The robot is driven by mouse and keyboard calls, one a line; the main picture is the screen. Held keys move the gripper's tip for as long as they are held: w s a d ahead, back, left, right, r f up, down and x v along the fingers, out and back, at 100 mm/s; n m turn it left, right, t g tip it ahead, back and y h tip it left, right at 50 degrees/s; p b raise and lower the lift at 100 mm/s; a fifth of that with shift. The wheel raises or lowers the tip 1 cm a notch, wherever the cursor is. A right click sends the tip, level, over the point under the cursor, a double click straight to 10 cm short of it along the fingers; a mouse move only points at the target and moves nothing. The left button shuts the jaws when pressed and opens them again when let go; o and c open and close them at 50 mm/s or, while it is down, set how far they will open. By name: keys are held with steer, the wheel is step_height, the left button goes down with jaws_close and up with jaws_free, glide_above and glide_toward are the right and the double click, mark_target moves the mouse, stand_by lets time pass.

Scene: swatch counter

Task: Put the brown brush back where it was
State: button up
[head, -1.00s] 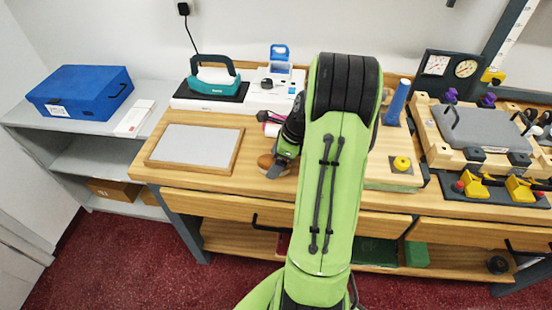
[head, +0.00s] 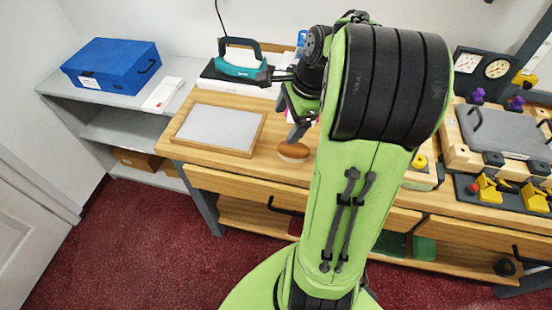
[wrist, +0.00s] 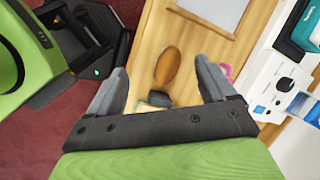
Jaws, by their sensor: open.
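The brown brush (head: 293,152) is a small oval with a brown top and a paler underside. It lies on the wooden counter, right of the framed grey panel, with nothing gripping it. In the wrist view the brush (wrist: 168,66) shows as a brown oval on bare wood, seen between the fingers but apart from them. My gripper (head: 292,117) is open and empty, raised above and behind the brush in the head view. In the wrist view both fingers of my gripper (wrist: 160,74) are spread wide.
The wood-framed panel (head: 217,129) lies left of the brush. A teal-handled tool (head: 240,65) stands behind it. A blue box (head: 111,64) sits on the grey side shelf. My arm hides the middle of the counter. A dark block (wrist: 158,99) lies near the brush.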

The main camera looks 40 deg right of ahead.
steer(key=s+a+r+n+h, duration=0.1)
steer(key=s+a+r+n, duration=0.1)
steer(key=a+n, duration=0.35)
steer(key=s+a+r+n, duration=0.1)
steer(key=a+r+n, duration=0.25)
steer(key=a, duration=0.35)
steer(key=s+a+n+t, duration=0.2)
steer(key=s+a+n, duration=0.4)
steer(key=s+n, duration=0.4)
steer(key=n, duration=0.3)
steer(key=shift+f+h, duration=0.3)
steer(key=shift+h, duration=0.1)
steer(key=shift+d+r+p, duration=0.1)
steer(key=shift+r+p, duration=0.3)
